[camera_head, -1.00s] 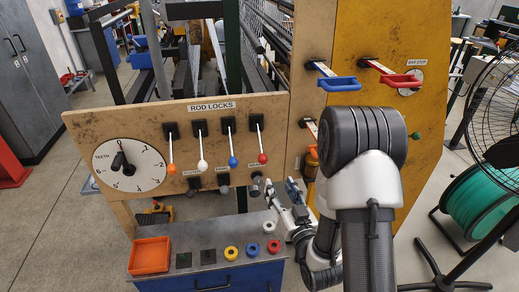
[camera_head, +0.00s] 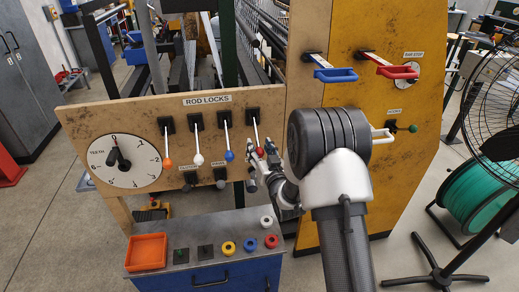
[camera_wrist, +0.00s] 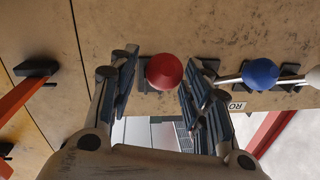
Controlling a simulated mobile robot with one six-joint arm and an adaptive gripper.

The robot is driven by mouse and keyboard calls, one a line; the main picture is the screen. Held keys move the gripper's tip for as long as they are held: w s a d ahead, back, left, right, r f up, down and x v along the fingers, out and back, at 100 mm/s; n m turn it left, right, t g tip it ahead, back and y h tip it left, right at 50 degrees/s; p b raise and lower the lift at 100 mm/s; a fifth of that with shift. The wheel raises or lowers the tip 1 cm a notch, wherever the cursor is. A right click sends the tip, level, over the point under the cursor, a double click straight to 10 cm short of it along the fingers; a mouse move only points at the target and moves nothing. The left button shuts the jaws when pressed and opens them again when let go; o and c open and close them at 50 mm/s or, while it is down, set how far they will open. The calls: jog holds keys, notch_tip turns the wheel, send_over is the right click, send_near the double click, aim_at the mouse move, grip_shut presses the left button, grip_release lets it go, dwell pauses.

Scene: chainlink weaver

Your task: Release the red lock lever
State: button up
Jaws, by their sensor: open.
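The red lock lever (camera_head: 255,129) is the rightmost of the rod lock levers on the wooden panel and hangs down with its red ball at the lower end. In the wrist view the red ball (camera_wrist: 164,71) sits between the two fingers, with a visible gap to the right finger. My gripper (camera_head: 261,160) is open around or just in front of the ball; I cannot tell the exact depth. The shaft of the red lever is hidden behind the ball in the wrist view.
The blue lever (camera_head: 228,138), white lever (camera_head: 197,142) and orange lever (camera_head: 167,145) hang to the left. A dial (camera_head: 124,163) is at far left. Below stands a bench with an orange tray (camera_head: 148,252) and coloured rings. A blue handle (camera_head: 336,74) and red handle (camera_head: 398,71) jut out at upper right.

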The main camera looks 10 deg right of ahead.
jog(key=shift+w, duration=0.2)
grip_shut()
dwell(0.5)
